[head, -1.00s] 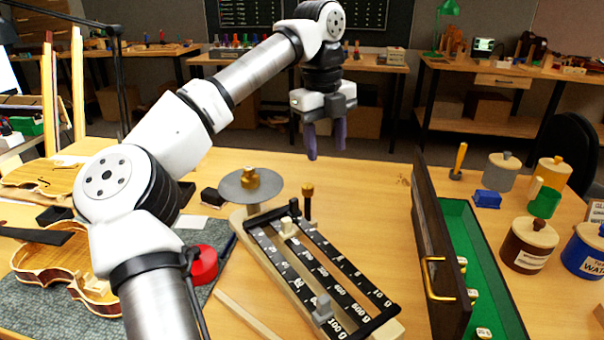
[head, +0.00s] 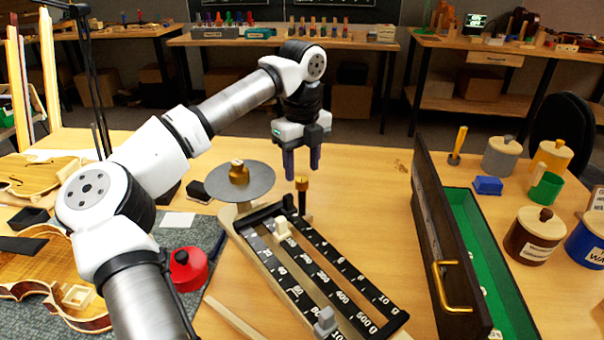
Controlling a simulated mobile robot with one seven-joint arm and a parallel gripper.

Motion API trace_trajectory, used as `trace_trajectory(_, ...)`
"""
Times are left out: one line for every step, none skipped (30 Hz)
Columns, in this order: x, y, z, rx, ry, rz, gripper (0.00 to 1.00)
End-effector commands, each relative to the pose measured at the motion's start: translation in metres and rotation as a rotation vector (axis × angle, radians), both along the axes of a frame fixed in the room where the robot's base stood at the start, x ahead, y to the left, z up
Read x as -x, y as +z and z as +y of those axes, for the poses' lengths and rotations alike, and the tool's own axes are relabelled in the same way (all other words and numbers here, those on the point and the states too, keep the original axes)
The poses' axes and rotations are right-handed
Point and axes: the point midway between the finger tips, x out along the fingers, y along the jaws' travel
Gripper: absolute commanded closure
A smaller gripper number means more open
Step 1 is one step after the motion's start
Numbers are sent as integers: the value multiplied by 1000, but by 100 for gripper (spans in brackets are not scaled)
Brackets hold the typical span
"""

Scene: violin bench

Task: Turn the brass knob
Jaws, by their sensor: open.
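The brass knob (head: 302,184) tops a thin dark post at the back right corner of the balance scale (head: 315,275). My gripper (head: 302,172) points down just above the knob, its two dark fingers apart, one to each side of it in the head view. The gripper is open with nothing between the fingers. I cannot tell its exact depth relative to the knob, and no contact shows. The scale has black graduated beams with a pale slider (head: 283,229) and a grey slider (head: 325,321).
A grey round pan (head: 262,183) with a brass weight (head: 238,172) stands left of the knob. A long open case (head: 440,235) with green lining is at the right. A red round object (head: 188,268) lies left of the scale. The table behind the knob is clear.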

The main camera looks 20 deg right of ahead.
Motion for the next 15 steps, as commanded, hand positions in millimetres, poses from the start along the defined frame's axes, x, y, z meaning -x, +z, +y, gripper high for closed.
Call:
trace_trajectory(0,-8,0,2,0,1,52)
trace_trajectory(0,-12,0,2,0,1,52)
trace_trajectory(0,-17,0,1,0,1,52)
trace_trajectory(0,-19,0,1,0,1,52)
trace_trajectory(0,-22,0,1,0,1,52)
trace_trajectory(0,-25,0,1,0,1,52)
trace_trajectory(0,-27,0,1,0,1,52)
trace_trajectory(0,-28,0,1,0,0,52)
trace_trajectory(0,-29,0,1,0,0,52)
trace_trajectory(0,-30,0,1,0,-1,52)
trace_trajectory(0,-30,0,1,0,-1,52)
trace_trajectory(0,-31,0,1,0,-1,52)
trace_trajectory(0,-31,0,1,0,-1,52)
trace_trajectory(0,-31,0,1,0,-1,52)
trace_trajectory(0,-30,0,1,0,-1,52)
